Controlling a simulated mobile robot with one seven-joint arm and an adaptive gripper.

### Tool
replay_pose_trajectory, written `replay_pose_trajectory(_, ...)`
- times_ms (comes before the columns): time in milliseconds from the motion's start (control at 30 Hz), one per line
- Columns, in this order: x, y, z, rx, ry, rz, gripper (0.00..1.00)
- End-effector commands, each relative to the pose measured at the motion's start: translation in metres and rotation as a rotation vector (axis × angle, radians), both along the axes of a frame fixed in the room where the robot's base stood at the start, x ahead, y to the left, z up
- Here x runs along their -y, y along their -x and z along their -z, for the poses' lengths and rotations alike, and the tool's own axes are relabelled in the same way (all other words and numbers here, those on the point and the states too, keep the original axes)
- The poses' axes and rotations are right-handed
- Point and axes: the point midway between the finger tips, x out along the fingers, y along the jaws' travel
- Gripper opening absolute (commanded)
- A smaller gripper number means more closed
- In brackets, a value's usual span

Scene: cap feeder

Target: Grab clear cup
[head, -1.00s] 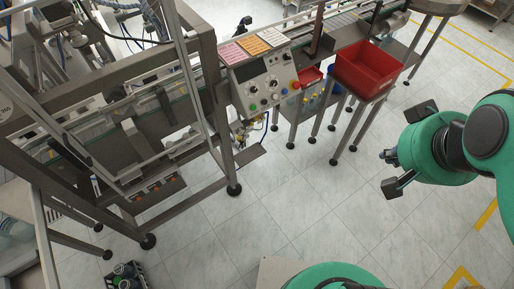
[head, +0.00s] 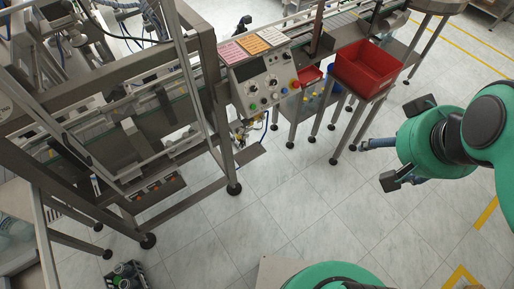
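My gripper (head: 391,161) hangs at the right, mostly hidden behind my green wrist. One grey-blue finger (head: 376,143) sticks out to the left. What looks like the other finger (head: 417,181) shows below the wrist, well apart from the first, so the gripper looks open. Nothing shows between them, though most of that space is hidden. The gripper is over bare floor, right of the red bin's stand. I cannot make out a clear cup for certain. Pale, see-through items (head: 14,232) lie at the lower left edge, far from my gripper, too unclear to name.
A metal-framed machine (head: 110,130) fills the left, with a control panel (head: 265,82) at its right end. A red bin (head: 367,66) stands on a legged stand. A dark crate (head: 125,276) sits on the floor at the bottom left. The middle floor is clear.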

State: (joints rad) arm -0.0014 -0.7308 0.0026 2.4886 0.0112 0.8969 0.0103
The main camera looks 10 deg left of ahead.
Motion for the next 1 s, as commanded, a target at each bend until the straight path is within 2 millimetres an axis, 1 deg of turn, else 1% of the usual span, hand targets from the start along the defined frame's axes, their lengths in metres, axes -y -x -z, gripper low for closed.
replay_pose_trajectory(167,-0.008,-0.02,0.004,-0.028,-0.04,0.026,0.68)
replay_pose_trajectory(267,-0.014,-0.037,0.008,-0.049,-0.074,0.05,0.68)
replay_pose_trajectory(533,-0.035,-0.091,0.023,-0.118,-0.179,0.136,0.68)
replay_pose_trajectory(767,-0.053,-0.138,0.045,-0.181,-0.261,0.218,0.68)
replay_pose_trajectory(1000,-0.071,-0.187,0.075,-0.247,-0.341,0.309,0.68)
